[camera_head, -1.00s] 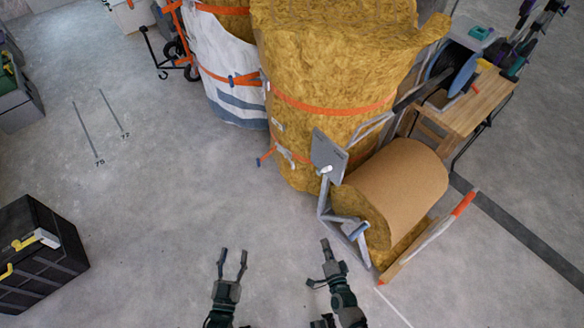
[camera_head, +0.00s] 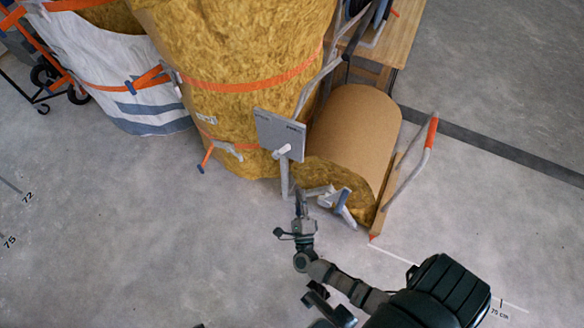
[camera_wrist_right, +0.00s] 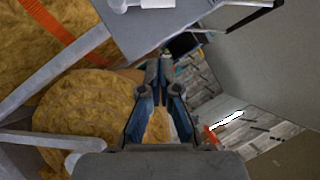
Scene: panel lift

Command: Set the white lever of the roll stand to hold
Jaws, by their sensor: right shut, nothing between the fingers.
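The roll stand holds a brown-faced roll of yellow insulation (camera_head: 352,135). A grey plate (camera_head: 268,132) stands at the stand's left end, with the short white lever (camera_head: 284,152) at its lower edge. Small lettering on the plate is too small to read. My right gripper (camera_head: 300,192) is shut and empty, below the lever and apart from it in the head view. In the right wrist view its fingers (camera_wrist_right: 160,65) meet just below the plate (camera_wrist_right: 165,25); a white part, seemingly the lever, is cut off at the top edge. My left gripper is not in view.
Tall strapped insulation bales (camera_head: 240,90) stand behind and left of the stand. A grey bar with an orange grip (camera_head: 430,135) rises at its right, beside a wooden board. A wooden table (camera_head: 395,40) stands behind. The floor at left front is clear.

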